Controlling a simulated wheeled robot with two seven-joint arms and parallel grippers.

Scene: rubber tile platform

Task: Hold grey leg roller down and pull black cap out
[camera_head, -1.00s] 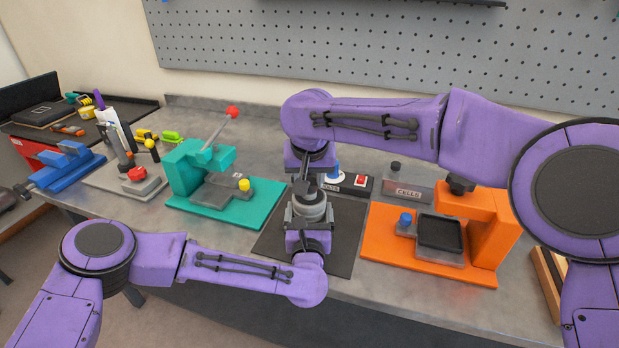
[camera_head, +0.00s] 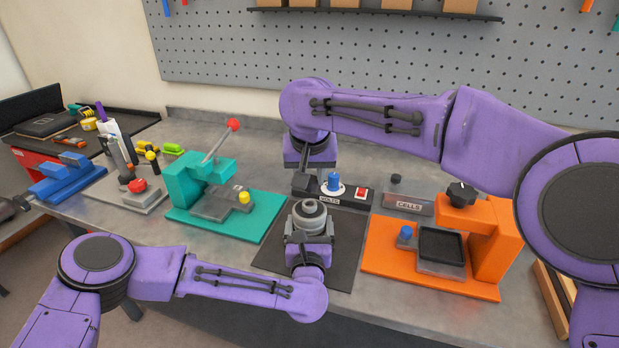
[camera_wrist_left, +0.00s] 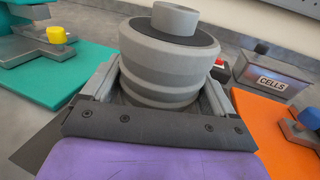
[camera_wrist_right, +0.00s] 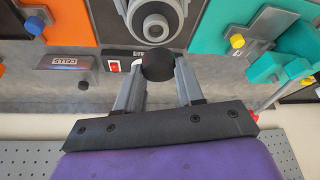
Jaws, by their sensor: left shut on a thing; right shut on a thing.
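The grey leg roller (camera_head: 310,215) stands upright on the dark mat, a ribbed cylinder with a narrower hub on top. My left gripper (camera_wrist_left: 165,85) is shut around its sides, one finger on each side, as the left wrist view shows. The black cap (camera_wrist_right: 158,65) is a rounded dark piece between the fingertips of my right gripper (camera_wrist_right: 158,68), which is shut on it. In the right wrist view the cap is apart from the roller, whose round hub opening (camera_wrist_right: 156,27) shows past it. The cap cannot be made out in the head view.
A teal fixture (camera_head: 185,185) with a red-knobbed lever stands left of the dark mat (camera_head: 342,258). An orange fixture (camera_head: 485,235) stands right. Behind the roller are a VOLTS box (camera_head: 347,200) with a blue knob and a CELLS box (camera_head: 409,205).

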